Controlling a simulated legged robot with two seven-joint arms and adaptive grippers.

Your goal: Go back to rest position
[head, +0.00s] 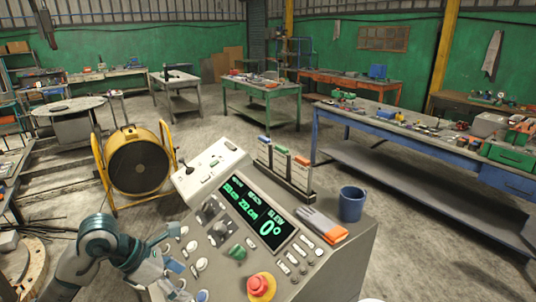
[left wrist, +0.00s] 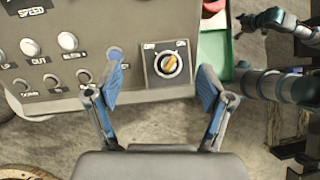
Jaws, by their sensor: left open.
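A grey control console (head: 335,265) stands in front of me, with a green-lit display (head: 255,210), several knobs and buttons, and a red emergency button (head: 261,285). My left gripper (head: 172,252) is at the console's left edge in the head view. In the left wrist view its two blue-padded fingers (left wrist: 161,82) are spread apart with nothing between them. A rotary switch with a yellow knob (left wrist: 171,64) shows on the panel beyond the gap; I cannot tell the distance. A dark arm end, apparently my right gripper (left wrist: 262,20), shows at the upper right; its jaw state is unclear.

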